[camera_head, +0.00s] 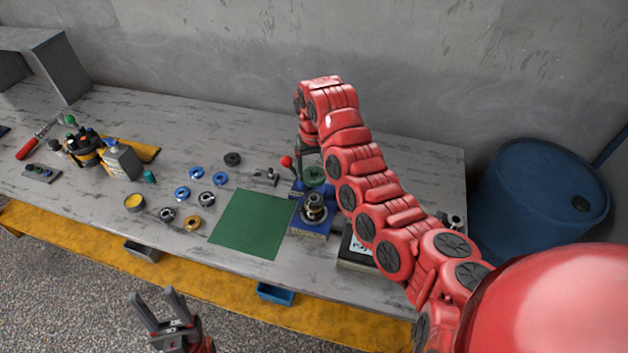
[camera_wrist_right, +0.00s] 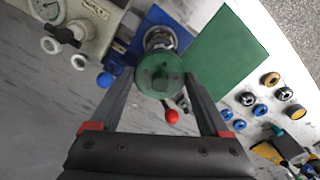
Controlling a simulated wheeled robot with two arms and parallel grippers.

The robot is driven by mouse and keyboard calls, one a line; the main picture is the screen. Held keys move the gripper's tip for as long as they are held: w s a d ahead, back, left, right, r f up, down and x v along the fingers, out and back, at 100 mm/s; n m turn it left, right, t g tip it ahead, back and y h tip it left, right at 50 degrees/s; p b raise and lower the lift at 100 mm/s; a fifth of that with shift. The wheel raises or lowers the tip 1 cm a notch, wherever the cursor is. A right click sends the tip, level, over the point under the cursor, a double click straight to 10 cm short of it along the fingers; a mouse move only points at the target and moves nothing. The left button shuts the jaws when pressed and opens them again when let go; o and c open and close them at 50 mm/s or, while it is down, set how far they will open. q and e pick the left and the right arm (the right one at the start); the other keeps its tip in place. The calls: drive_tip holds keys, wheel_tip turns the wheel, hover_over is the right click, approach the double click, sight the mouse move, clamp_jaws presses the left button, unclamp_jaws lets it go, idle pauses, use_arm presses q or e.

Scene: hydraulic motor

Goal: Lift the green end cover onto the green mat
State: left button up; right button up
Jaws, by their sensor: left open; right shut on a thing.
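The green end cover (camera_wrist_right: 159,75) is a round green disc between the fingertips of my right gripper (camera_wrist_right: 160,80) in the right wrist view, and the gripper is shut on it. In the head view the cover (camera_head: 314,176) shows beside the blue fixture, partly behind my right arm. The green mat (camera_head: 252,223) lies flat and bare on the bench, left of the fixture; it also shows in the right wrist view (camera_wrist_right: 228,55). My left gripper (camera_head: 153,297) is open and empty, in front of the bench.
A blue fixture (camera_head: 308,228) holding a metal motor part (camera_head: 314,206) stands right of the mat. A red-knobbed lever (camera_head: 287,161) rises behind it. Several rings, among them a gold one (camera_head: 193,223), lie left of the mat. A blue barrel (camera_head: 540,190) stands right of the bench.

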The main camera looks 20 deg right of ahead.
drive_tip(key=shift+r, duration=0.4)
drive_tip(key=shift+r, duration=0.1)
drive_tip(key=shift+r+p, duration=0.7)
drive_tip(key=shift+p, duration=0.1)
